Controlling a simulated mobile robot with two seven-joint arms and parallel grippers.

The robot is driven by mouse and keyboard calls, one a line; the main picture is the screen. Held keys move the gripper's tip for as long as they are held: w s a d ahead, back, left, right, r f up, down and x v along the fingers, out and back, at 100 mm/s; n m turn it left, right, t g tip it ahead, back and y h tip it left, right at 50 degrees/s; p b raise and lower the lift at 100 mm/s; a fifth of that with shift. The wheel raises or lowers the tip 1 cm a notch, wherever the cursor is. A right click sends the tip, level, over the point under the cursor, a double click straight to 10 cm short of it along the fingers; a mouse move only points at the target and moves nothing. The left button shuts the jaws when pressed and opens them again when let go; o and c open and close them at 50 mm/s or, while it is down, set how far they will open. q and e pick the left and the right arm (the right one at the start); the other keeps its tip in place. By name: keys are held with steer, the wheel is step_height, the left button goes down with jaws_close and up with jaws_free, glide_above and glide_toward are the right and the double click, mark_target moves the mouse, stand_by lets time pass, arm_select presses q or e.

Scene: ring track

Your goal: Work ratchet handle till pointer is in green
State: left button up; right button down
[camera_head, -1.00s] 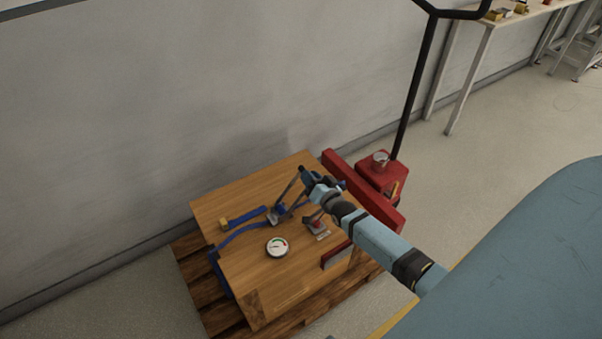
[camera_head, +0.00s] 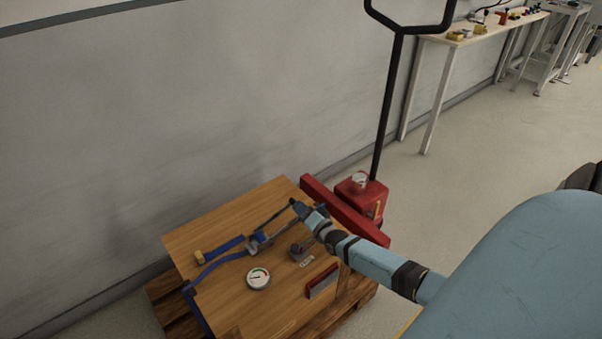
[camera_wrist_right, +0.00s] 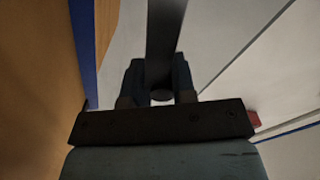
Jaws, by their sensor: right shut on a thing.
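The ratchet (camera_head: 258,241) sits on a blue strap on top of the wooden crate (camera_head: 215,305). Its dark handle (camera_head: 279,215) slants up to the right. My right gripper (camera_head: 298,208) is at the handle's upper end. In the right wrist view the dark handle (camera_wrist_right: 165,35) runs between the two fingers (camera_wrist_right: 160,88), which are shut on it. The round gauge (camera_head: 258,278) lies on the crate in front of the ratchet, with green and red on its rim. Its thin pointer is too small to read surely, but seems outside the green. My left gripper is out of view.
The blue strap (camera_head: 215,262) runs over the crate's left edge. A small lever fitting (camera_head: 299,250) and a red block (camera_head: 322,281) are on the crate's right side. A red pallet jack (camera_head: 362,195) stands behind. The wall is close at the back left.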

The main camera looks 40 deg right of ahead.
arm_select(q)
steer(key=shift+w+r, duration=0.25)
arm_select(e)
steer(key=c, duration=1)
jaws_free()
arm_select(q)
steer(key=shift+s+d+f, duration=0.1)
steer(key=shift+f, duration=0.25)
arm_select(e)
steer(key=shift+w+f, duration=0.1)
steer(key=shift+s, duration=0.2)
steer(key=s+p, duration=0.1)
steer(key=s, duration=0.3)
steer(key=s+p, duration=0.1)
steer(key=s, duration=0.3)
steer(key=s+p, duration=0.1)
steer(key=s, duration=0.3)
steer(key=shift+s+a, duration=0.2)
steer(key=shift+a, duration=0.2)
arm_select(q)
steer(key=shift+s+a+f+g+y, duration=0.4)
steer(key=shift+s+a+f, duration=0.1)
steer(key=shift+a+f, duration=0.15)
arm_select(e)
steer(key=shift+s, duration=0.5)
